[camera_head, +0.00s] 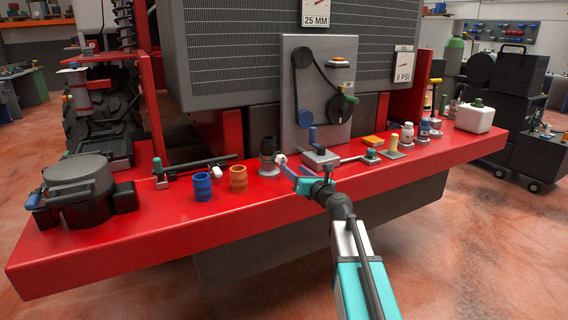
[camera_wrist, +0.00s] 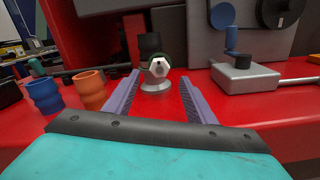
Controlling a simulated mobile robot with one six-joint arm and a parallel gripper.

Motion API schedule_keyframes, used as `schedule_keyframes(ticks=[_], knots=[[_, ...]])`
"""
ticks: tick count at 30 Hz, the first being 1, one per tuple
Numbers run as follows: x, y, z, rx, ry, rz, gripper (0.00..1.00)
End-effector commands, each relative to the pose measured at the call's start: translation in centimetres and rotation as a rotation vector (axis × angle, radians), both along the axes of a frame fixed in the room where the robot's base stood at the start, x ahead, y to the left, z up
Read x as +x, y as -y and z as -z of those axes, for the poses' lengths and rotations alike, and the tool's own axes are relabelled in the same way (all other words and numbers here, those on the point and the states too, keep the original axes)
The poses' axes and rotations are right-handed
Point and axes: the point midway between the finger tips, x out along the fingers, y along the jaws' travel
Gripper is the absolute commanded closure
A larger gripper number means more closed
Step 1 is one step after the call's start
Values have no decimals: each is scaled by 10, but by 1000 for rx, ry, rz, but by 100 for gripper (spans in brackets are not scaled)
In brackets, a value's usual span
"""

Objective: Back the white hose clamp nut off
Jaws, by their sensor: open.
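The white hose clamp nut (camera_wrist: 157,68) is a hexagonal knob facing me in the wrist view. It sits on the front of a dark upright hose (camera_wrist: 149,44) with a round grey foot. In the head view the nut (camera_head: 281,159) shows small, beside the dark hose (camera_head: 267,148). My gripper (camera_wrist: 160,76) is open, its two purple fingers pointing at the nut. The nut appears in the gap between the fingertips, without visible contact; how deep it lies between them I cannot tell. In the head view my gripper (camera_head: 286,170) is low over the red bench.
A blue coupler (camera_head: 203,187) and an orange coupler (camera_head: 238,179) stand left of the hose on the red bench (camera_head: 150,240). A grey block with a blue-handled lever (camera_head: 320,158) stands close on the right. The grey belt panel (camera_head: 325,110) rises behind.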

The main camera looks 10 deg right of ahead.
Motion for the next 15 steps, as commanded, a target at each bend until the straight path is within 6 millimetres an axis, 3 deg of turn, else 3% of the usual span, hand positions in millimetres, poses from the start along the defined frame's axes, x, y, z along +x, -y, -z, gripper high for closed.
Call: schedule_keyframes(ticks=[15], knots=[[48,-16,0,0,-1,-1,50]])
